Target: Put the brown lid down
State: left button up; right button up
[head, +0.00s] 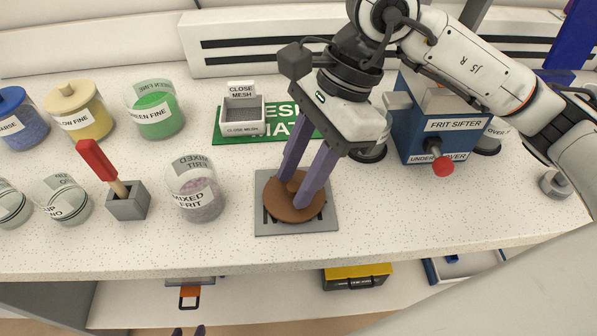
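The round brown lid (281,211) is level over a grey square plate (324,222) with dark markings near the front of the counter. It appears to rest on the plate, but I cannot tell whether a small gap is under it. My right gripper (294,189) comes down from above right, tilted, with its two purple fingers on either side of the lid's knob; it appears shut on the knob.
A mixed frit jar (196,199) stands open left of the plate. A red-handled tool in a grey block (127,204) is further left. A green mat (220,135) with a mesh box lies behind. The blue frit sifter (425,135) stands at right. The front right counter is clear.

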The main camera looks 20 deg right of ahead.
jog(key=shift+r, duration=0.1)
jog(key=shift+r+p, duration=0.25)
jog(key=shift+p, duration=0.1)
jog(key=v, duration=1.1)
jog(key=shift+d+r+b, duration=0.15)
jog(key=shift+r+b, duration=0.2)
jog(key=shift+s+f, duration=0.1)
